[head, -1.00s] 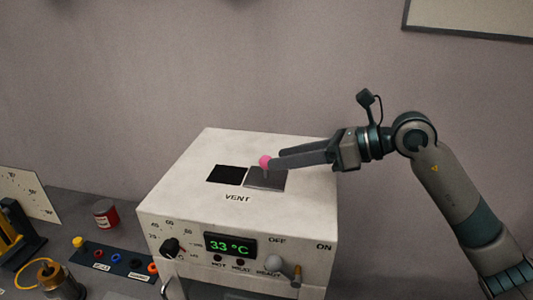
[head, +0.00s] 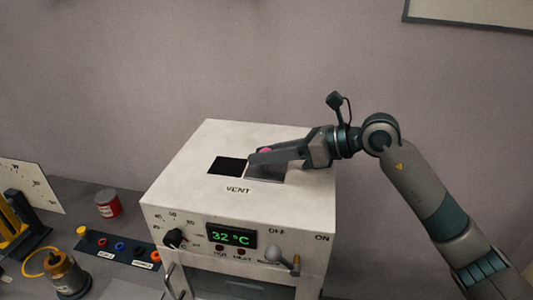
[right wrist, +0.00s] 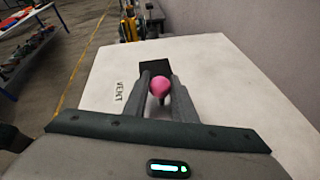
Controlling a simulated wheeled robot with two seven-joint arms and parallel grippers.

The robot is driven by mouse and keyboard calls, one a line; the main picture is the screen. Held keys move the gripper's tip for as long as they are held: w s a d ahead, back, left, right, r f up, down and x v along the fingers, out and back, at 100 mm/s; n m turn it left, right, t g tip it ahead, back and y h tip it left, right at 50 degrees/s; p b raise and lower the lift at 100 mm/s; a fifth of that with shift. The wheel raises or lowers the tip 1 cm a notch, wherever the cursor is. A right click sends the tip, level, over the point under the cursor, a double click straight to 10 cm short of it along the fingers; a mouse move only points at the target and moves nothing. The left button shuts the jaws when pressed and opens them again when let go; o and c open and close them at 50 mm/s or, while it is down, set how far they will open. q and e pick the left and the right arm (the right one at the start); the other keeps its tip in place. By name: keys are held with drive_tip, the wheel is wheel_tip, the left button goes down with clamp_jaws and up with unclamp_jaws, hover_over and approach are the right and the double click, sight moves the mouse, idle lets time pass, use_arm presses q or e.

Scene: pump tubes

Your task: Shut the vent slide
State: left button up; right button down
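The white box (head: 185,187) has a vent in its top, marked VENT. The vent shows a dark open square (head: 229,166) on the left and the grey slide plate (head: 266,172) on the right. A pink ball knob (head: 265,150) stands on the slide, partly hidden behind a finger. My right gripper (head: 258,156) reaches in from the right, low over the slide. In the right wrist view the pink knob (right wrist: 160,86) sits between the two close-set fingers, filling the gap. The dark opening (right wrist: 156,69) lies just beyond. My left gripper is not in view.
The box front carries a black dial (head: 174,238), a green display (head: 230,236) reading 32 °C and a lever (head: 276,255). A red can (head: 108,204) and a strip of coloured sockets (head: 120,248) lie to the left. The air above the box is clear.

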drive_tip(key=a+b, duration=0.1)
drive_tip(key=a, duration=0.2)
drive_tip(key=w+a+b, duration=0.1)
drive_tip(key=a, duration=0.2)
drive_tip(key=w+a+b, duration=0.1)
drive_tip(key=a, duration=0.2)
drive_tip(key=shift+a, duration=0.1)
drive_tip(key=shift+s+r, duration=0.1)
drive_tip(key=c, duration=1.8)
unclamp_jaws()
drive_tip(key=o, duration=0.3)
drive_tip(key=shift+o, duration=0.2)
drive_tip(key=shift+a, duration=0.1)
